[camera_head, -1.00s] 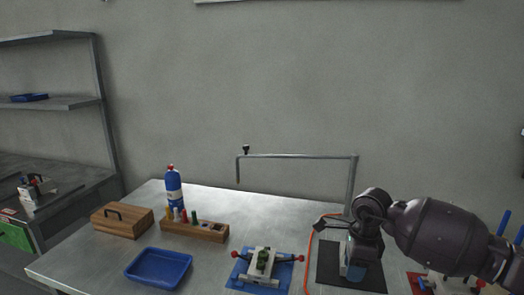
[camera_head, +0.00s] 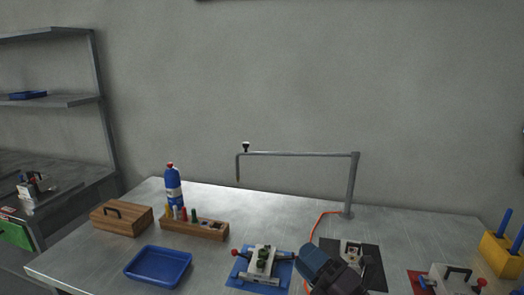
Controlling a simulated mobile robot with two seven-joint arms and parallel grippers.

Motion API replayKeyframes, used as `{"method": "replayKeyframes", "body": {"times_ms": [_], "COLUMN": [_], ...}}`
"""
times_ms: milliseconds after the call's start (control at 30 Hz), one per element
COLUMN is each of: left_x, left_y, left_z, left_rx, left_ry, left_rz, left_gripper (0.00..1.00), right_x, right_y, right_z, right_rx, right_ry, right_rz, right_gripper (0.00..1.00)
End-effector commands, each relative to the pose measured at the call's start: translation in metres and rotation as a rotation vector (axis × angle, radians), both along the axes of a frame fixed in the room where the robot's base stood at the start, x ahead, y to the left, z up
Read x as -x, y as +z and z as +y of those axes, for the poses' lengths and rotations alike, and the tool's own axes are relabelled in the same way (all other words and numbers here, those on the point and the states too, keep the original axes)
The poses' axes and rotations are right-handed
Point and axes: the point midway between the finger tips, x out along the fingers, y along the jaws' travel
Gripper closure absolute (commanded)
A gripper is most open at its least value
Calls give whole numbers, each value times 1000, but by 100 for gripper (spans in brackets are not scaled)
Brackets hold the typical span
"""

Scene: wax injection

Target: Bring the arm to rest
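My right gripper (camera_head: 338,276) is low at the bottom of the head view, right of centre, in front of the black mat (camera_head: 374,270). Only a blue-grey and dark part of it shows, and the frame edge cuts it off. I cannot make out its fingertips, or whether it is open or holds anything. My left gripper is not in view.
The metal table (camera_head: 225,270) holds a blue tray (camera_head: 158,267), a wooden box (camera_head: 122,218), a wooden rack (camera_head: 194,230), a blue bottle (camera_head: 173,187) and a clamp fixture on a blue plate (camera_head: 262,262). A metal frame (camera_head: 352,185) rises behind the mat. The back right is clear.

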Motion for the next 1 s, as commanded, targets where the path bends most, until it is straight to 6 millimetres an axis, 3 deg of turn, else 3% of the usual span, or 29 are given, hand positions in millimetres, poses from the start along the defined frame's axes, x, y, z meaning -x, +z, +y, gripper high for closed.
{"method": "replayKeyframes", "body": {"times_ms": [267, 367, 533, 700, 1000], "left_x": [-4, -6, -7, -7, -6], "left_y": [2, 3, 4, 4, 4], "left_z": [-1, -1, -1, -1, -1], "left_rx": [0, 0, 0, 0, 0], "left_ry": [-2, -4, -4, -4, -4], "left_rz": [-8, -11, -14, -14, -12], "left_gripper": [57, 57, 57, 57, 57], "right_x": [11, 27, 72, 132, 206], "right_y": [-40, -66, -116, -160, -192], "right_z": [-89, -119, -160, -184, -191], "right_rx": [-462, -606, -826, -996, -1129], "right_ry": [-409, -554, -795, -1012, -1222], "right_rz": [446, 616, 918, 1209, 1512], "right_gripper": [64, 64, 64, 64, 64]}}
